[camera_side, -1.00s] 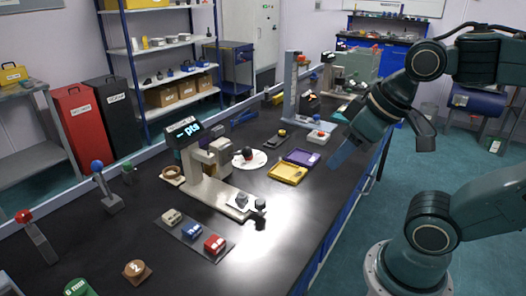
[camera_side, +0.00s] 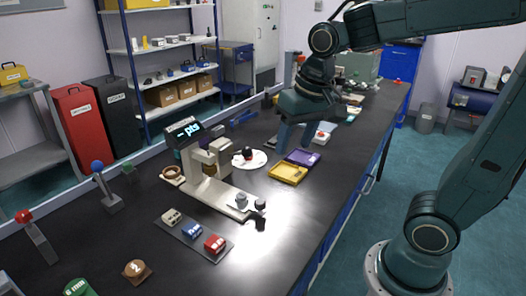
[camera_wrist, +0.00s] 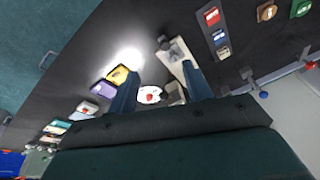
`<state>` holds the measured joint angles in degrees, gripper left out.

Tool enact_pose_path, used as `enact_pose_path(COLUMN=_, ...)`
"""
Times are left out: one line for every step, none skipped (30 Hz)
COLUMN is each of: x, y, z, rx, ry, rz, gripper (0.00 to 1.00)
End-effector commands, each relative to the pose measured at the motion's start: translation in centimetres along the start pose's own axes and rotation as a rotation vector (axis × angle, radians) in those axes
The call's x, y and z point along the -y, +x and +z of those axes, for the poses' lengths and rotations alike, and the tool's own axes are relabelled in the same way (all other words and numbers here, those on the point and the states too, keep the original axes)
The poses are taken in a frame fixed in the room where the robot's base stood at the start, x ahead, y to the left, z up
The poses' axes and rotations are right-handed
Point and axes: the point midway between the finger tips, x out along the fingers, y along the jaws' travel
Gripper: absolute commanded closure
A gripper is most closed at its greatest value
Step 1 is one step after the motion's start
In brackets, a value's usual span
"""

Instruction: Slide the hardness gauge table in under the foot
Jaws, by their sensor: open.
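The hardness gauge (camera_side: 190,150), with a lit display reading "pts", stands on a long pale base on the bench. Its table (camera_side: 238,207) is at the front end of that base, out from under the gauge head, with a small grey piece on it and a dark knob (camera_side: 260,205) at its end. The foot under the head is too small to make out clearly. My gripper (camera_side: 294,147) is open and empty, above the bench to the right of the gauge, fingers down. In the wrist view, the pale base (camera_wrist: 174,52) shows beyond the open fingers (camera_wrist: 160,70).
A yellow tray (camera_side: 287,173) and a purple tray (camera_side: 303,157) lie near my gripper. A white plate (camera_side: 256,163) sits behind the base. Coloured blocks (camera_side: 191,229) stand on a dark strip in front of the gauge. The bench right of the table is clear.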

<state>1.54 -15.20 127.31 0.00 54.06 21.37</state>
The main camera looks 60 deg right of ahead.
Motion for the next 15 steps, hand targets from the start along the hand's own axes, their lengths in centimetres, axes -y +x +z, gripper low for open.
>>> enact_pose_path(x=0.2, y=0.7, z=-0.8, rx=0.023, ry=0.031, rz=0.010, gripper=0.50)
enact_pose_path(x=0.3, y=1.1, z=-1.2, rx=0.034, ry=0.050, rz=0.015, gripper=0.50)
enact_pose_path(x=0.5, y=1.5, z=-1.8, rx=0.049, ry=0.075, rz=0.022, gripper=0.50)
enact_pose_path(x=0.6, y=1.9, z=-2.2, rx=0.059, ry=0.095, rz=0.028, gripper=0.50)
enact_pose_path(x=0.7, y=2.3, z=-2.6, rx=0.069, ry=0.113, rz=0.033, gripper=0.50)
enact_pose_path(x=0.9, y=2.9, z=-3.1, rx=0.083, ry=0.138, rz=0.041, gripper=0.50)
enact_pose_path(x=1.0, y=3.3, z=-3.5, rx=0.094, ry=0.158, rz=0.047, gripper=0.50)
enact_pose_path(x=1.1, y=3.7, z=-3.9, rx=0.103, ry=0.176, rz=0.053, gripper=0.50)
enact_pose_path(x=1.2, y=4.4, z=-4.4, rx=0.117, ry=0.201, rz=0.062, gripper=0.50)
enact_pose_path(x=1.3, y=4.8, z=-4.8, rx=0.126, ry=0.220, rz=0.068, gripper=0.50)
enact_pose_path(x=1.4, y=5.3, z=-5.1, rx=0.136, ry=0.238, rz=0.075, gripper=0.50)
enact_pose_path(x=1.5, y=5.9, z=-5.6, rx=0.147, ry=0.262, rz=0.083, gripper=0.50)
enact_pose_path(x=1.6, y=6.4, z=-5.9, rx=0.157, ry=0.278, rz=0.089, gripper=0.50)
enact_pose_path(x=1.6, y=6.8, z=-6.2, rx=0.164, ry=0.294, rz=0.095, gripper=0.50)
enact_pose_path(x=1.7, y=7.3, z=-6.5, rx=0.173, ry=0.313, rz=0.102, gripper=0.50)
